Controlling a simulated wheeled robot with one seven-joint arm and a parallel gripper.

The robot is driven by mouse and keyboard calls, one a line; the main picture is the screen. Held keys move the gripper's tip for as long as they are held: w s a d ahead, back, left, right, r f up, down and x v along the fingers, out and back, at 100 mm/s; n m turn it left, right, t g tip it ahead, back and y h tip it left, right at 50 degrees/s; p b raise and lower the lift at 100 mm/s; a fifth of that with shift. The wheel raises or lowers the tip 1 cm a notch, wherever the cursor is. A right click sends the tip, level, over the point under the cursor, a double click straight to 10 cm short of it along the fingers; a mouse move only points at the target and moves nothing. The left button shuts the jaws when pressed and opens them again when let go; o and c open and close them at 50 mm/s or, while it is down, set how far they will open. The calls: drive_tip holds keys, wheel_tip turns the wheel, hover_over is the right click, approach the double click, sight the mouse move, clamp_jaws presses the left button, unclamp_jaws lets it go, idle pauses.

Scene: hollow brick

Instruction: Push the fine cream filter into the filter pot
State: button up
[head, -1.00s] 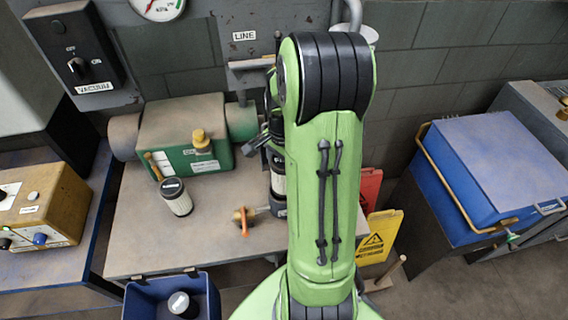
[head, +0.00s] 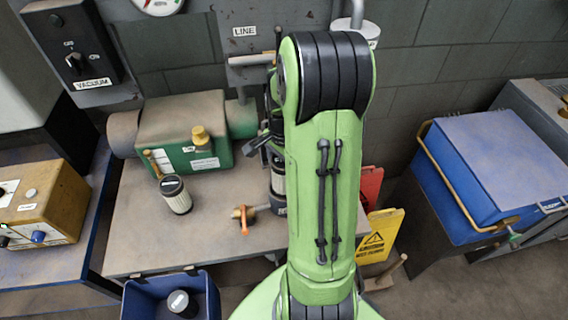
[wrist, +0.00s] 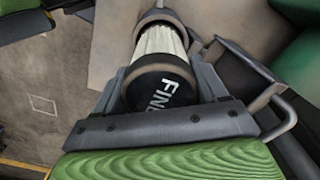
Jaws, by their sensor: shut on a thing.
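The fine cream filter (wrist: 158,42) has pleated sides and a black cap marked "FIN…" in the wrist view. My gripper (wrist: 162,82) is shut on the capped end, with a finger on each side. In the head view, the cream filter (head: 278,180) stands upright left of my green arm, and my gripper (head: 276,150) is partly hidden by that arm. The filter's lower end meets a dark cup, seemingly the filter pot (head: 279,205), on the table. A dark rim, seemingly of this pot (wrist: 160,17), rings the filter's far end. How deep it sits is hard to tell.
Another capped cream filter (head: 177,197) stands on the table (head: 135,235). A blue bin (head: 142,300) holds a black-capped item (head: 181,303). An orange-handled valve (head: 243,217) sits left of the pot. A green machine (head: 185,135) stands behind. A grey bracket (wrist: 262,100) is close to my gripper's right.

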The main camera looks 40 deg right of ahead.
drive_tip(key=shift+f+b, duration=2.95)
drive_tip(key=shift+f, duration=0.6)
idle(0.4)
drive_tip(key=o, duration=1.2)
wheel_tip(320, 180, up, 16)
drive_tip(key=p, duration=0.4)
drive_tip(key=shift+f, duration=0.1)
